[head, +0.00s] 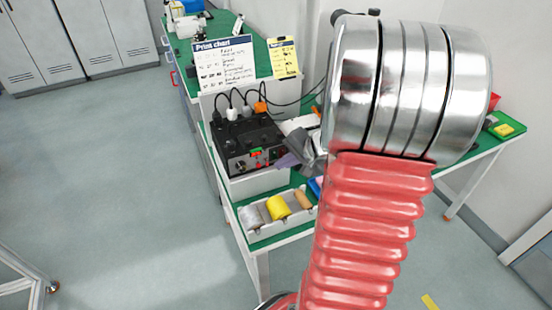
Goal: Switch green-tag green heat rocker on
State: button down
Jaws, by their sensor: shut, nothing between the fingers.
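A black control box (247,140) stands on the bench, with cables at its back. Its front panel (254,160) carries small red and green marks and a knob. The marks are too small to tell which is the green-tag green heat rocker, or how it is set. My gripper (287,160) is at the right end of the box front, partly hidden by my arm. It is shut and empty. I cannot tell whether it touches the panel.
A white tray (247,233) with several rolls sits in front of the box. A print chart (224,68) and a yellow notice (284,60) stand behind it. Cables loop behind the box. My arm hides the bench's middle right. Floor at left is clear.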

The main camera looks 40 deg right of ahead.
jog(key=shift+w, duration=0.15)
jog(key=shift+w+d, duration=0.1)
jog(key=shift+w, duration=0.2)
jog(key=shift+w+d, duration=0.1)
jog(key=shift+w, duration=0.2)
dwell(0.9)
jog(key=shift+s, duration=0.1)
jog(key=shift+s+a, duration=0.25)
jog(key=shift+s, duration=0.4)
dwell(0.4)
jog(key=s, duration=0.1)
jog(key=s+a, duration=0.1)
jog(key=s, duration=0.1)
jog(key=s+r, duration=0.1)
jog(key=shift+s+a, duration=0.15)
jog(key=shift+s, duration=0.2)
dwell(0.6)
